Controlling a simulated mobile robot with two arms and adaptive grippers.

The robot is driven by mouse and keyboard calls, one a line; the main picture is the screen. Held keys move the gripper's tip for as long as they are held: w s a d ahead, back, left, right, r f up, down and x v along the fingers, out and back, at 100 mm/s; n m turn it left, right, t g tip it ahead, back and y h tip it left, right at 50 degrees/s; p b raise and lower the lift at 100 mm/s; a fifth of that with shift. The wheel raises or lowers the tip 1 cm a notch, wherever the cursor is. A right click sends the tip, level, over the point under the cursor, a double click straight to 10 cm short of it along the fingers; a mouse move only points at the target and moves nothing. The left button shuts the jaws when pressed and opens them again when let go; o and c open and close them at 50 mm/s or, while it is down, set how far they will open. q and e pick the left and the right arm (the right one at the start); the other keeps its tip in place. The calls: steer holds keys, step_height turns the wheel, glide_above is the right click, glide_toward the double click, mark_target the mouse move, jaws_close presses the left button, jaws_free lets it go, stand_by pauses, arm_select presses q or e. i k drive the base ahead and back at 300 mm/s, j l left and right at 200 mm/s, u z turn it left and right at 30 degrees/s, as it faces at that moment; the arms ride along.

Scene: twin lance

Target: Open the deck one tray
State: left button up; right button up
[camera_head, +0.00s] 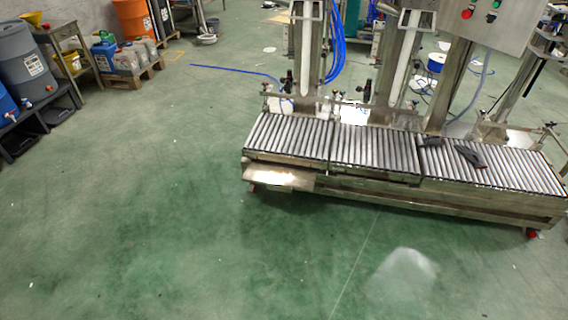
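A steel roller conveyor (375,150) in several deck sections stands at the right. Under the front of its leftmost deck (290,135), a bright metal tray or shelf (279,178) juts forward over the floor. I cannot tell whether this is the deck one tray, or how far it can slide. No handle on it can be made out. Neither of my grippers is in view.
Two dark objects (469,155) lie on the right rollers. Steel columns and a control box (495,20) with a red button rise behind. Drums (20,58) and jugs on a pallet (135,75) are at the left. The green floor (170,220) in front is clear.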

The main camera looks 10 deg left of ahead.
mark_target(283, 176)
steer(key=i+j+z, duration=0.2)
steer(key=i+j, duration=0.3)
steer(key=i+j+z, duration=0.15)
steer(key=i+j, duration=0.5)
steer(key=i+j+z, duration=0.2)
steer(key=i+j, duration=0.3)
steer(key=j, duration=0.15)
